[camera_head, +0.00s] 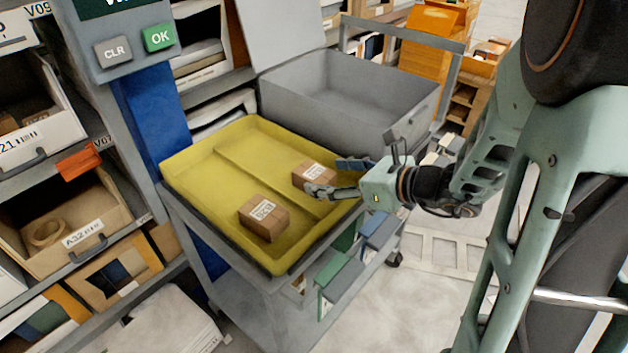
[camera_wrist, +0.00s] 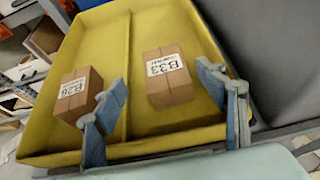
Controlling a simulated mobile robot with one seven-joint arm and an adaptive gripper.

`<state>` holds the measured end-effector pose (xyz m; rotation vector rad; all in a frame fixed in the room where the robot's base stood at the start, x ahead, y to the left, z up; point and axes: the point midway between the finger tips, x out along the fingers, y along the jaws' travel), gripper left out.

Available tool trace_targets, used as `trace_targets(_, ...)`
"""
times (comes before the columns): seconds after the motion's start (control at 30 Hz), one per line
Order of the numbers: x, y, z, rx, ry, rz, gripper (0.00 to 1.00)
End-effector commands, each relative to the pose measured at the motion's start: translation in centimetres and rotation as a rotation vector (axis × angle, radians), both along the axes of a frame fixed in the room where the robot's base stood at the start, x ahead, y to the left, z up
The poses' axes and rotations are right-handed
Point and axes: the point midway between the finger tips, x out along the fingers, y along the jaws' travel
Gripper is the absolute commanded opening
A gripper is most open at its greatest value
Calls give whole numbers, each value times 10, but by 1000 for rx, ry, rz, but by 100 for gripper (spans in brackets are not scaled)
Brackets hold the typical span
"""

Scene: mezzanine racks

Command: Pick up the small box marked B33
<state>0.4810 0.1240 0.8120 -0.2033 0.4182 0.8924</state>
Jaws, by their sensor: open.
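The small brown box B33 (camera_wrist: 171,83) lies in the yellow tray, right of the tray's low divider, in the wrist view. Its white label faces up. It also shows in the head view (camera_head: 314,174), partly hidden by a finger. My gripper (camera_wrist: 165,112) is open, with its two fingers apart on either side of the view and the box beyond and between them. In the head view my gripper (camera_head: 340,177) is at the tray's right edge, close to the box. I cannot tell whether a finger touches it. Nothing shows held.
A similar box B26 (camera_wrist: 80,92) lies left of the divider; it also shows in the head view (camera_head: 264,216). The yellow tray (camera_head: 190,171) has a raised rim and sits on a cart. A grey bin (camera_head: 345,98) stands behind it. Shelves line the left.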

Motion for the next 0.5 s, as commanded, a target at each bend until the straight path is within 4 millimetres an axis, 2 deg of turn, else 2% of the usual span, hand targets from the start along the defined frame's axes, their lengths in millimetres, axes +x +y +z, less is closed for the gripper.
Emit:
trace_targets(0.17,8,9,-8,-1,1,2,66)
trace_targets(0.33,26,23,-23,-2,1,4,66)
trace_targets(0.5,35,35,-27,-1,0,1,66)
